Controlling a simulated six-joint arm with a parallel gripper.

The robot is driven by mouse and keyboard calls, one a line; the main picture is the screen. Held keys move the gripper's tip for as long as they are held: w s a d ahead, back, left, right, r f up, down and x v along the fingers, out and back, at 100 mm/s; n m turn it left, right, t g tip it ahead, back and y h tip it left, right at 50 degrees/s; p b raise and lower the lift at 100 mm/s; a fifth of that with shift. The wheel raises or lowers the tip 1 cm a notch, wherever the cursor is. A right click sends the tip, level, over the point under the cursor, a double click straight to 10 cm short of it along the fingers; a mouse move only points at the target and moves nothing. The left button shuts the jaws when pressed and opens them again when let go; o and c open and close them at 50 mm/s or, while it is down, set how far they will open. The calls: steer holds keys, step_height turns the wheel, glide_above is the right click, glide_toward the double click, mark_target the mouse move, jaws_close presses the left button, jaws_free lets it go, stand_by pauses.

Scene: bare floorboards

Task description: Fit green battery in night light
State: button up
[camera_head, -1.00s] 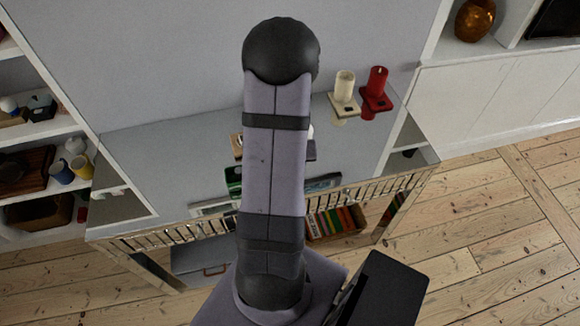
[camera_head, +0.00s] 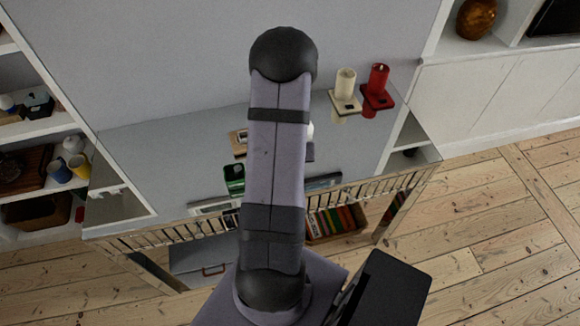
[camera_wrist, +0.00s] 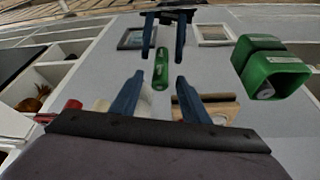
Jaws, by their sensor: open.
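My gripper (camera_wrist: 157,84) shows in the wrist view with two dark blue fingers apart and nothing held between them. A green battery (camera_wrist: 161,68) is on the glossy grey shelf, seen in line with the gap between the fingertips. I cannot tell how far it is from the tips. A second pair of blue fingers above it looks like my gripper's reflection. I cannot clearly identify the night light; a pale rounded thing with a dark base (camera_head: 311,152) is mostly hidden behind my arm in the head view. The battery is hidden there too.
A green holder (camera_wrist: 275,70) is right of the battery; it also shows in the head view (camera_head: 234,180). A wooden piece (camera_wrist: 222,108) is below the right finger. Framed pictures (camera_wrist: 214,35) lie near the shelf's edge.

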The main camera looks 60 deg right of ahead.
steer(key=shift+x, duration=0.9)
jaws_close()
steer(key=shift+r, duration=0.15)
steer(key=shift+r, duration=0.5)
step_height(320, 180, up, 2)
steer(key=shift+r+p, duration=0.15)
steer(key=shift+p, duration=0.6)
steer(key=s+a+b, duration=0.1)
steer(key=a, duration=0.1)
steer(key=s+a+b, duration=0.2)
steer(key=a, duration=0.1)
steer(key=s+a+b, duration=0.1)
steer(key=s+a, duration=0.1)
steer(key=shift+a+b, duration=0.35)
steer(key=shift+b, duration=0.05)
steer(key=p, duration=0.2)
steer(key=shift+w+a+r+p, duration=0.1)
steer(key=shift+a+p, duration=0.25)
steer(key=shift+p, duration=0.05)
